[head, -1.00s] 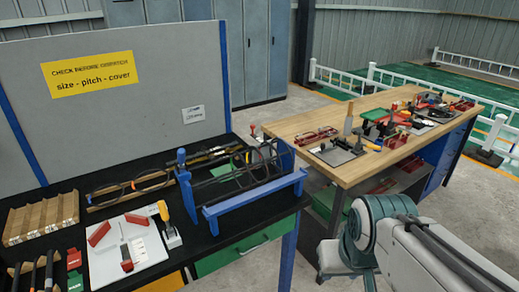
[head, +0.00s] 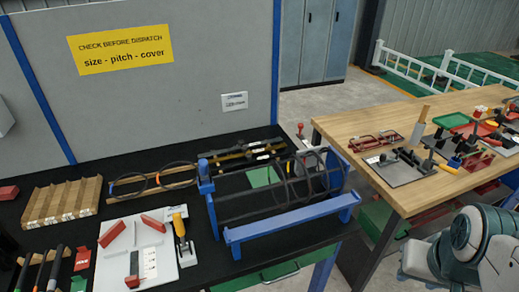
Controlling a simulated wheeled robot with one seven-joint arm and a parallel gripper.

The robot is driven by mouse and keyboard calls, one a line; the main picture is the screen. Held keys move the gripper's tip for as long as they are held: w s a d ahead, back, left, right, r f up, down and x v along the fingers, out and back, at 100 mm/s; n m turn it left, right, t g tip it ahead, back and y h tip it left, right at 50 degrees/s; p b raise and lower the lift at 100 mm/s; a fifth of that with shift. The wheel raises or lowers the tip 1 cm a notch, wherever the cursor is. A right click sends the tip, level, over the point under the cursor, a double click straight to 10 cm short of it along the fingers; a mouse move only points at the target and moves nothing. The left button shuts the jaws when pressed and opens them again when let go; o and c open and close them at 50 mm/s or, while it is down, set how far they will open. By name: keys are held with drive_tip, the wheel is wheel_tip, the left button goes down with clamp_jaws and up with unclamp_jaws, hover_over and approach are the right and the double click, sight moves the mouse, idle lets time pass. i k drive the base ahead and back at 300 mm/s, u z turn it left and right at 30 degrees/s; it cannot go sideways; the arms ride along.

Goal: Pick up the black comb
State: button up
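I cannot pick out a black comb for certain. A small dark piece with a red end (head: 133,268) lies on the white board (head: 160,240) on the black-topped table, but its shape is too small to tell. Several dark-handled tools (head: 40,270) lie at the table's front left corner, partly cut off by the frame. A rebar cage (head: 275,192) of dark bars and rings rests in a blue stand (head: 290,219). Part of my arm shows at the lower right; my gripper is not in view.
A wooden rack (head: 62,203) stands at the table's left. A yellow-handled tool (head: 180,226) stands by the white board. A grey panel with a yellow sign (head: 120,50) rises behind. A wooden workbench (head: 350,128) with trays and tools is at right, beyond a floor gap.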

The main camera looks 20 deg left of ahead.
sight(249, 156)
drive_tip(key=u, duration=0.6)
drive_tip(key=i, duration=0.8)
drive_tip(key=u, duration=0.8)
